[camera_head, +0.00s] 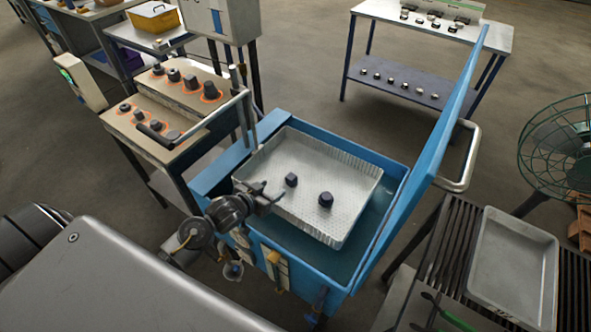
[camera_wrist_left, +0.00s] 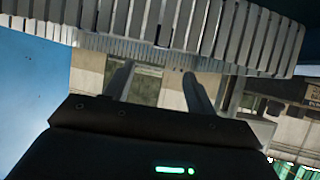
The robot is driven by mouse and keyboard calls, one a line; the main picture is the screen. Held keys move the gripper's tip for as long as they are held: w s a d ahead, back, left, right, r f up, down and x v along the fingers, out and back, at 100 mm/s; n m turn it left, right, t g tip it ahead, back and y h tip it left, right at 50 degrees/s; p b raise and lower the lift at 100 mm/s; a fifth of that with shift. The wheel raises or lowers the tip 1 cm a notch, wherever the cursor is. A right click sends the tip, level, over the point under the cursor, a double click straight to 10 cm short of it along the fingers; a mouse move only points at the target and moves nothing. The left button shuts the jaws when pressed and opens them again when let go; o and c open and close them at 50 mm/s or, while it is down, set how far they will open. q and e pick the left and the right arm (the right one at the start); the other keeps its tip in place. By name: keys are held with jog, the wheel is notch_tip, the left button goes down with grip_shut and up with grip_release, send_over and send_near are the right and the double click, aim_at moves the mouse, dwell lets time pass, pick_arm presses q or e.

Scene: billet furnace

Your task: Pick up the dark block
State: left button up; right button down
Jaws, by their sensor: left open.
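Two small dark blocks sit apart in a pale metal tray (camera_head: 318,168) inside the blue tank (camera_head: 209,176). One dark block (camera_head: 291,180) is nearer my left gripper; the other dark block (camera_head: 325,199) is farther right. I cannot tell which one the task means. My left gripper (camera_head: 270,192) is open and empty at the tray's left edge, left of the nearer block. In the left wrist view its two fingers (camera_wrist_left: 158,88) are spread, with the tray's ribbed side (camera_wrist_left: 200,28) across the top. No block shows there. My right gripper is not in view.
The tank's raised blue lid (camera_head: 432,150) stands on the right. A bench (camera_head: 150,110) with several dark pieces is at the left. An empty grey tray (camera_head: 513,262) lies on a slatted rack at the right. A green fan (camera_head: 560,145) stands beyond it.

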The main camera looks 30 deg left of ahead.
aim_at(290, 178)
pick_arm(q)
jog(key=shift+w+d, duration=0.1)
jog(key=shift+w, duration=0.45)
jog(key=shift+x, duration=0.85)
jog(key=x, duration=0.2)
jog(key=shift+w+f+p, duration=0.2)
jog(key=shift+p, duration=0.1)
jog(key=shift+w+f, duration=0.1)
jog(key=shift+w, duration=0.15)
jog(key=shift+w+f, duration=0.15)
jog(key=shift+w, duration=0.15)
jog(key=p+x, duration=0.1)
jog(key=x, duration=0.3)
jog(key=shift+w+f, duration=0.2)
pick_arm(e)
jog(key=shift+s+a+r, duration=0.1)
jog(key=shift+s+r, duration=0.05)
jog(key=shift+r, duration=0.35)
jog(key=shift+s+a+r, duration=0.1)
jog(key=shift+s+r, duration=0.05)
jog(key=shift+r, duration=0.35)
pick_arm(q)
grip_shut()
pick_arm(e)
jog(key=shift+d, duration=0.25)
